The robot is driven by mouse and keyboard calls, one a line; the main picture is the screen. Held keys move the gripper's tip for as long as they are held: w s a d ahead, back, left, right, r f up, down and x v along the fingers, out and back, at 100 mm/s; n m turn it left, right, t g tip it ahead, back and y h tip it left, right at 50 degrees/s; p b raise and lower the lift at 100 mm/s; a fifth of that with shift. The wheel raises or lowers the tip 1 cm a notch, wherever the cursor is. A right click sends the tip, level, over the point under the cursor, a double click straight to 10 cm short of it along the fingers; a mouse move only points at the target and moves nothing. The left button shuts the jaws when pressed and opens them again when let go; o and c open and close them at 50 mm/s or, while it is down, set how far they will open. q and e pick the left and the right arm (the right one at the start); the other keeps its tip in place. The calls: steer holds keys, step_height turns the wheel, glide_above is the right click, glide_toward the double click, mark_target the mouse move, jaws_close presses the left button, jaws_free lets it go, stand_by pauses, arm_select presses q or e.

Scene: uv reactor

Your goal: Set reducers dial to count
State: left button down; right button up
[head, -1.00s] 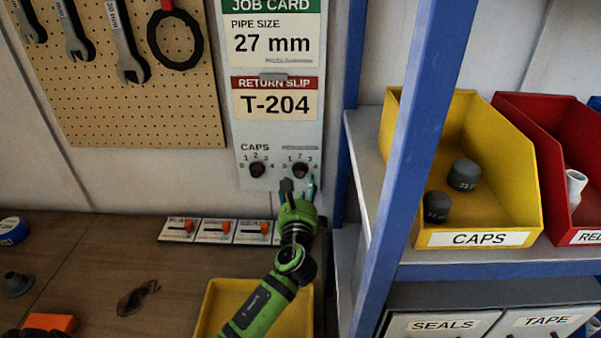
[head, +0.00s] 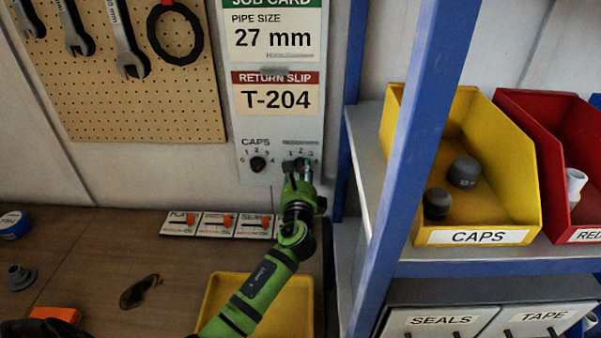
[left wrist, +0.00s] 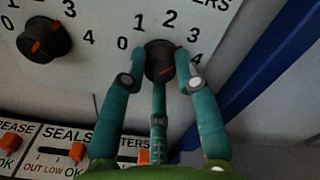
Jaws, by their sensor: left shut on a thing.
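The reducers dial (left wrist: 160,60) is a round black knob with a red mark, on the white panel (head: 272,118). Numbers 0 to 4 are printed around it; the label above it is partly cut off in the left wrist view. My left gripper (head: 298,170) reaches up to the dial, and its teal fingers (left wrist: 160,85) are shut around the knob's sides. The red mark slants up to the right, but the number it points to is hard to tell. My right gripper is not in view.
The caps dial (head: 257,163) is left of the reducers dial. Slider switches (head: 216,221) sit below the panel. A yellow tray (head: 215,300) lies on the bench under my left arm. A blue shelf post (head: 415,150) and the yellow caps bin (head: 520,190) stand to the right.

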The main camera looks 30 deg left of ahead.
arm_select(q)
steer(key=shift+f+n, duration=0.15)
steer(key=shift+n, duration=0.15)
steer(key=n+b, duration=0.2)
steer(key=shift+d+f+n, duration=0.1)
steer(key=shift+n, duration=0.2)
steer(key=n+b, duration=0.1)
steer(key=n, duration=0.2)
steer(key=shift+n+b, duration=0.3)
steer(key=shift+b, duration=0.05)
steer(key=n+b, duration=0.2)
steer(key=n, duration=0.3)
steer(key=shift+r+n+b, duration=0.15)
steer(key=shift+n+b, duration=0.25)
steer(key=shift+n, duration=0.5)
steer(key=shift+r+n+b, duration=0.15)
steer(key=shift+n+b, duration=0.2)
steer(key=shift+n, duration=0.55)
steer(key=shift+r+n, duration=0.1)
steer(key=shift+n, duration=0.2)
steer(key=c, duration=0.9)
jaws_free()
steer(key=shift+w, duration=0.1)
